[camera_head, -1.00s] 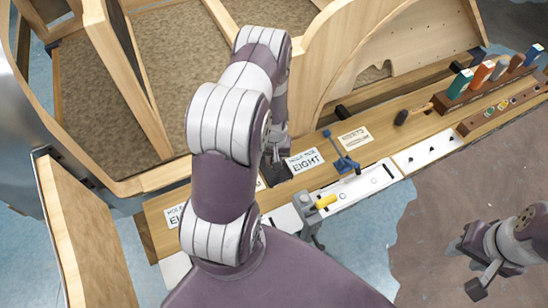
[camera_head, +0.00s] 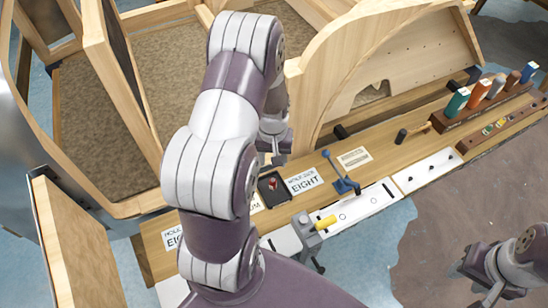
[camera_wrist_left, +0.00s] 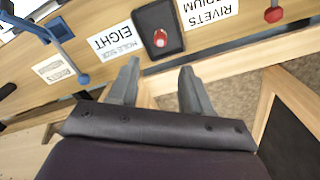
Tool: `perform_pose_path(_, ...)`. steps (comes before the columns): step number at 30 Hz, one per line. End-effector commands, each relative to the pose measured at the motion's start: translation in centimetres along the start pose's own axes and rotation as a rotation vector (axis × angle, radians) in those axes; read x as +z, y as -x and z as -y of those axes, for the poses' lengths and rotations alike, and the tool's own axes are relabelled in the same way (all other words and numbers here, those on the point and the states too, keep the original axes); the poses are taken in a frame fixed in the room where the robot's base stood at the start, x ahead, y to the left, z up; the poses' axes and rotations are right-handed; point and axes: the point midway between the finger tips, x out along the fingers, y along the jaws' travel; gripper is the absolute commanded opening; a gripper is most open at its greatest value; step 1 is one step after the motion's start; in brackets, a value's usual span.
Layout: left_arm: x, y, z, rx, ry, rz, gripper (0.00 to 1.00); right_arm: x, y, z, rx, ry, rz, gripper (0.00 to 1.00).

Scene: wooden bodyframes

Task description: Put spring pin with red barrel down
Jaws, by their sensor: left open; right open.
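The spring pin with the red barrel (camera_head: 273,183) sits in a small black tray (camera_head: 265,197) on the wooden bench. In the left wrist view the red pin (camera_wrist_left: 160,37) shows inside the tray (camera_wrist_left: 143,20). My left gripper (camera_wrist_left: 154,75) is open and empty, with its two fingers apart and clear of the tray. In the head view my left gripper (camera_head: 272,150) is partly hidden by its own arm, just beyond the tray. My right gripper (camera_head: 478,280) is open and empty at the lower right, away from the bench.
Label cards, including a "hole size eight" card (camera_head: 304,181), lie beside the tray. A blue-handled clamp tool (camera_head: 342,176) and a yellow-handled tool (camera_head: 325,223) stand nearby. Wooden frames rise behind the bench.

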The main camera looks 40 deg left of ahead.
Motion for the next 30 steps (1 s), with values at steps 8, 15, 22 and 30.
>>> perform_pose_path(8,8.1,10.6,-7.0,0.024,-0.402,-0.085,0.49,0.0,0.0,0.0,0.000,0.000,0.000,0.43)
perform_pose_path(15,13.3,13.1,-7.8,0.037,-0.578,-0.114,0.49,0.0,0.0,0.0,0.000,0.000,0.000,0.43)
perform_pose_path(22,13.3,13.1,-7.8,0.037,-0.575,-0.113,0.49,0.0,0.0,0.0,0.000,0.000,0.000,0.43)
perform_pose_path(30,13.3,13.1,-7.8,0.037,-0.575,-0.113,0.49,0.0,0.0,0.0,0.000,0.000,0.000,0.43)
